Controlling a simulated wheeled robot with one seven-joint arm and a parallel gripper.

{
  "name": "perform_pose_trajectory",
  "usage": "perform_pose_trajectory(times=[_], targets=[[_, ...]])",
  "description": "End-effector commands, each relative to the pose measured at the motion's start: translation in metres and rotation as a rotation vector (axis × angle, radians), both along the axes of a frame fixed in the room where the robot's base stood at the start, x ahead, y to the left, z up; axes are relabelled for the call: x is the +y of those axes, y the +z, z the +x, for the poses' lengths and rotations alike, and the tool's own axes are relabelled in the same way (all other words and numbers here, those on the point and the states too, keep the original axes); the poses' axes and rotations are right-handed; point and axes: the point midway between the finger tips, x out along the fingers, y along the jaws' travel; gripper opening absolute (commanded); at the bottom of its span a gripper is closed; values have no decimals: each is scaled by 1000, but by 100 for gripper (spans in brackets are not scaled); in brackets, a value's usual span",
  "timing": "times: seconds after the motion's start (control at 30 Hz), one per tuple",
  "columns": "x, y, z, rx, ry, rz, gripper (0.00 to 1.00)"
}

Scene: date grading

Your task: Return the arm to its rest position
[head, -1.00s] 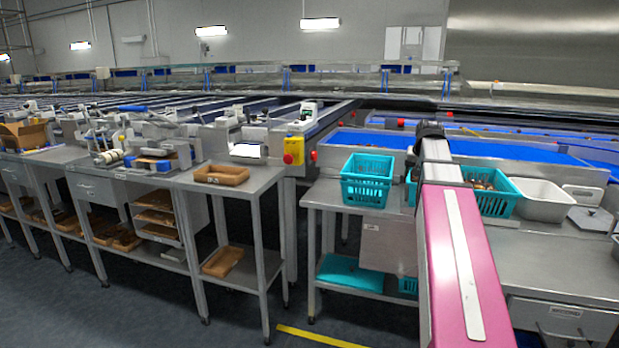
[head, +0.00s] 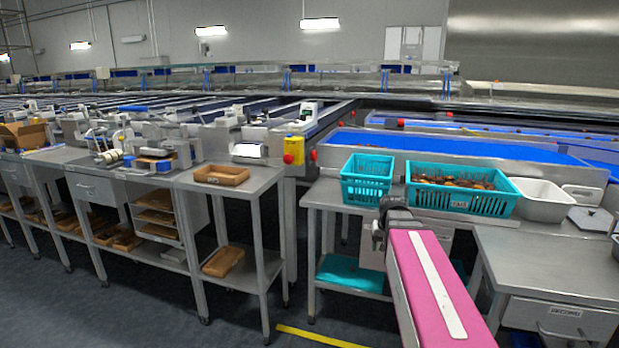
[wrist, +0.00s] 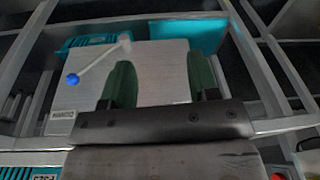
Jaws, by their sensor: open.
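My arm, with a pink link, reaches forward from the lower right in the head view, its dark wrist end in front of the steel table with the teal baskets. My gripper (wrist: 160,90) shows in the wrist view with two dark green fingers set well apart and nothing between them. Behind the fingers is a grey metal panel (wrist: 80,105) with a small label. In the head view the fingers are hidden or too small to make out.
A small teal basket (head: 367,187) and a larger teal basket holding dates (head: 465,203) stand on the steel table (head: 325,195). A white tub (head: 543,208) is to their right. A brown tray (head: 221,180) lies on the left table. Dark floor is open at lower left.

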Motion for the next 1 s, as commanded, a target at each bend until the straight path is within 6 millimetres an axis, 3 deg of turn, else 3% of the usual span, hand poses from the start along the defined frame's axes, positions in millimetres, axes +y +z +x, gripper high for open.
perform_pose_trajectory(times=[0.1, 0.3, 0.5, 0.7, 1.0], targets=[[19, -39, -28, 42, 35, -7, 55], [46, -94, -72, 105, 90, -17, 55], [63, -132, -108, 152, 134, -28, 55], [69, -146, -121, 169, 152, -33, 55], [69, -147, -122, 170, 153, -33, 55]])
